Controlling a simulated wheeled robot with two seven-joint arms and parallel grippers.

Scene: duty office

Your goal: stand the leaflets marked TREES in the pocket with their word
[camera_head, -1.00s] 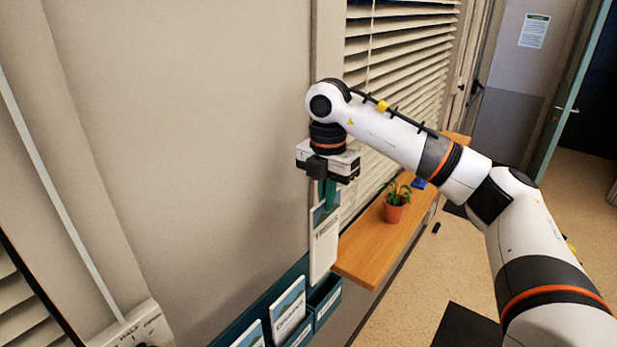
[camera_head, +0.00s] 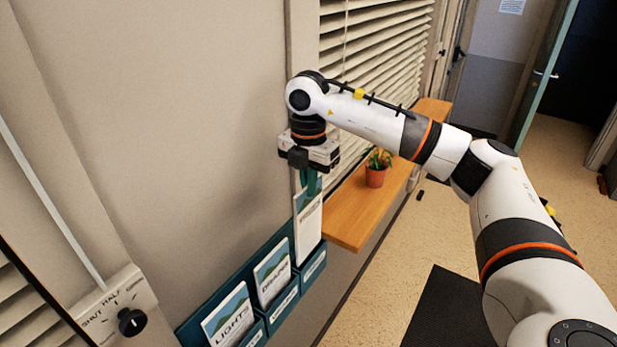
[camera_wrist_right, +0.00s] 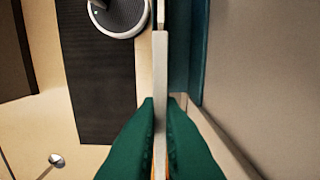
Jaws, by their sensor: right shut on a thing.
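My right gripper (camera_head: 309,188) points down, its green fingers shut on the top of a white leaflet stack (camera_head: 308,232) with a green picture near its top. Its word is too small to read now. The stack hangs upright at the right-hand pocket (camera_head: 314,268) of a teal wall rack; I cannot tell whether its lower edge is inside. In the right wrist view the stack (camera_wrist_right: 161,95) shows edge-on between the fingertips (camera_wrist_right: 160,110), beside a teal surface of the rack (camera_wrist_right: 186,55). My left gripper is out of view.
LIGHTS leaflets (camera_head: 229,318) and another leaflet stack (camera_head: 272,275) stand in the pockets to the left. A wooden shelf (camera_head: 350,222) with a potted plant (camera_head: 376,170) is close on the right. A dial panel (camera_head: 125,310) is at lower left.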

